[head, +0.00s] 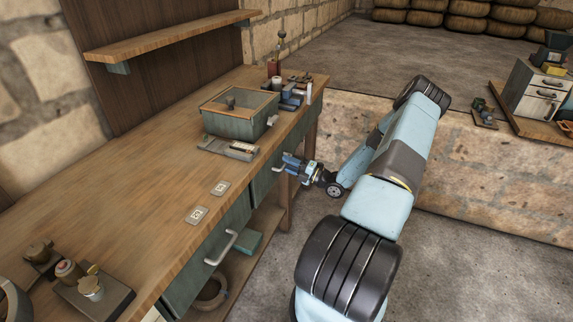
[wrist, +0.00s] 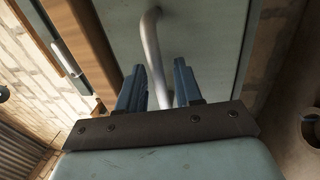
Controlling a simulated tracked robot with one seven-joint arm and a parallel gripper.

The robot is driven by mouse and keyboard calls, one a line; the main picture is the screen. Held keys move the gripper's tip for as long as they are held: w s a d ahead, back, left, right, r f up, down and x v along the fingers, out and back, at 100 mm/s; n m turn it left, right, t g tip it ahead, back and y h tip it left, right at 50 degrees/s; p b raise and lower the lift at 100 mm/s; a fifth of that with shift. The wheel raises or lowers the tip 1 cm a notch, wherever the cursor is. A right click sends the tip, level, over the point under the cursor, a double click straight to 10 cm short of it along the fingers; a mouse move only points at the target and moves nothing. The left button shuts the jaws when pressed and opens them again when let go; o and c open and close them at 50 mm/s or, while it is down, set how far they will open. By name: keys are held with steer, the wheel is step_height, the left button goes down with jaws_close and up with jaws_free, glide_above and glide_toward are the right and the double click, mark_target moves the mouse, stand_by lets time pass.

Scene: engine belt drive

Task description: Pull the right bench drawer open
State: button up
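The right bench drawer (head: 262,183) is a green-grey front under the wooden bench top, and it looks shut. Its front also fills the upper middle of the wrist view (wrist: 205,40). Its pale metal bar handle (wrist: 153,50) runs down between my two blue fingers in the wrist view. My gripper (wrist: 158,85) is open, with a finger on each side of the handle and gaps visible. In the head view my gripper (head: 288,163) is at the drawer front, covering part of the handle.
The left drawer with its pale handle (head: 221,248) is shut nearer the camera. On the bench top (head: 150,190) stand a green box with a wooden-rimmed lid (head: 240,112), two small plates and tools. A bench leg (head: 285,205) is close to my gripper. Floor beside the bench is clear.

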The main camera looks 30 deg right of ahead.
steer(key=shift+w+a+r, duration=0.1)
steer(key=shift+w+a, duration=0.2)
steer(key=shift+w, duration=0.05)
jaws_close()
stand_by(0.5)
